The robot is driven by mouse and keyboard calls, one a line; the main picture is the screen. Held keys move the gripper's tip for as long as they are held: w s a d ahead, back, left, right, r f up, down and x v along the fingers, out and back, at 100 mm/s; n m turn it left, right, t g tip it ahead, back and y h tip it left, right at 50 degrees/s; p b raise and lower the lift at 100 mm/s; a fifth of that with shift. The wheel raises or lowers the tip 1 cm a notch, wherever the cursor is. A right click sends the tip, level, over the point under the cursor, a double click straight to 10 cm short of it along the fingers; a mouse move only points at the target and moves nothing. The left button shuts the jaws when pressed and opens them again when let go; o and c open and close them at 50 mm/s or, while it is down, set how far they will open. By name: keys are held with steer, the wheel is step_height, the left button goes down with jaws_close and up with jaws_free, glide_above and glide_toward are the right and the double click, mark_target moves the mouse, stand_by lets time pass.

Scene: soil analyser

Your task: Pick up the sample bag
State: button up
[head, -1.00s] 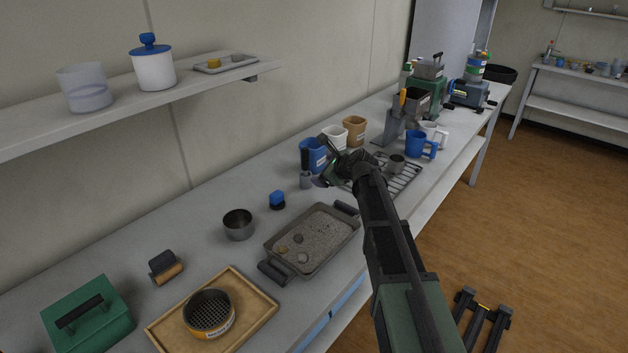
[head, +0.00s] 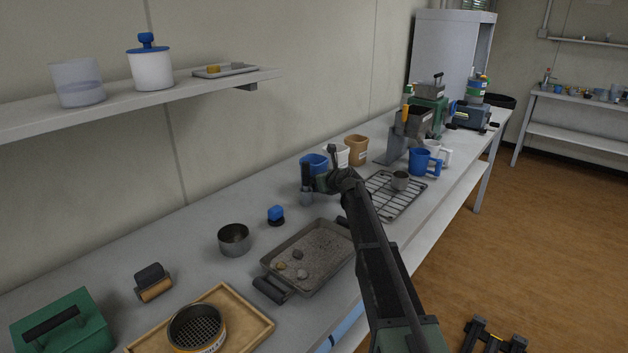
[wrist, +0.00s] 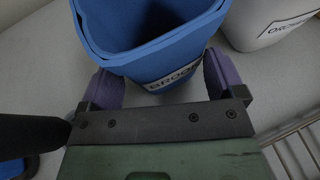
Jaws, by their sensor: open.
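A blue open-topped sample bag (head: 316,160) stands upright on the bench. My gripper (wrist: 164,80) is open, with one purple finger pad at each side of the blue bag's lower part. I cannot tell whether the pads touch it. In the head view my gripper (head: 327,181) is low at the bag's front and hides part of it. A white bag (wrist: 270,22) with a partly visible label stands to the right. A brown bag (head: 356,149) stands beyond it.
A grey tray of soil (head: 308,258), a blue-topped item (head: 275,214) and a metal bowl (head: 234,240) are nearer. A shelf (head: 130,98) runs along the wall.

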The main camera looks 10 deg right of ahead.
steer(key=x, duration=0.3)
steer(key=shift+s+f, duration=0.1)
steer(key=shift+f, duration=0.05)
steer(key=shift+s, duration=0.1)
steer(key=c, duration=0.8)
